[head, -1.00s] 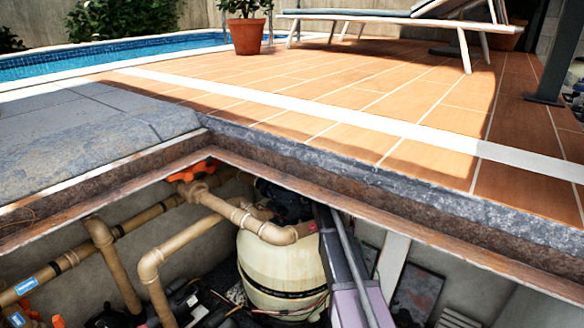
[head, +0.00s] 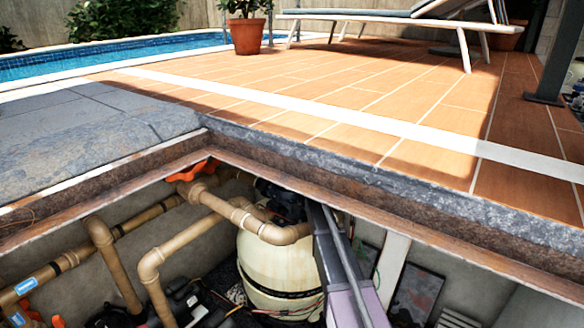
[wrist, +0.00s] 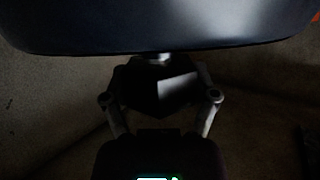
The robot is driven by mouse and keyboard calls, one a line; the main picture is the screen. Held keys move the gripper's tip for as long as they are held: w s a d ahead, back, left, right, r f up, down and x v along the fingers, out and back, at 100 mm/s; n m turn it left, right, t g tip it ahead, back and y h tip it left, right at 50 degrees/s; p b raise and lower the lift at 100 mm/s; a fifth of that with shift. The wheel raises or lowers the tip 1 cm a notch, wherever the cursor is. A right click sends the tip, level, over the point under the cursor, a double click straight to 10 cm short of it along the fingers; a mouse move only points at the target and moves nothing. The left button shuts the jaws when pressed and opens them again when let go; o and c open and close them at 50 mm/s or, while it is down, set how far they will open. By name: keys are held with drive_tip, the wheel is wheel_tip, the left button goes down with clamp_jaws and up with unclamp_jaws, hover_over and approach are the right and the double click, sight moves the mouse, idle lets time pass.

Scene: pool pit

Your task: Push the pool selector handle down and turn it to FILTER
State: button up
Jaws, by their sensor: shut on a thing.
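The black selector valve (head: 283,200) sits on top of a cream filter tank (head: 268,265) in the pit, partly hidden by pipes and the pit edge. Its handle and lettering cannot be made out in the head view. My gripper (wrist: 160,82) shows in the dark wrist view, its two finger links on either side of a dark block. It is shut on what appears to be the selector handle, though shadow hides the contact. A broad dark rounded shape fills the top of that view. In the head view my gripper is hidden, with my arm beside the valve.
Tan pipes (head: 160,255) run left of the tank, with orange valve handles (head: 193,171). The stone pit edge (head: 330,165) overhangs the valve. Tiled deck, a potted plant (head: 246,36), a lounger (head: 390,15) and the pool (head: 110,58) lie beyond.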

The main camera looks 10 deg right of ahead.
drive_tip(key=shift+a+m+h, duration=0.1)
drive_tip(key=shift+m+h, duration=2.4)
drive_tip(key=shift+h, duration=0.7)
drive_tip(key=shift+r+p, duration=0.35)
drive_tip(key=shift+p, duration=0.05)
drive_tip(key=o, duration=1.1)
drive_tip(key=shift+o, duration=0.2)
drive_tip(key=shift+s, duration=0.1)
drive_tip(key=shift+p+v, duration=1.05)
drive_tip(key=shift+v, duration=2.1)
drive_tip(key=shift+r, duration=0.1)
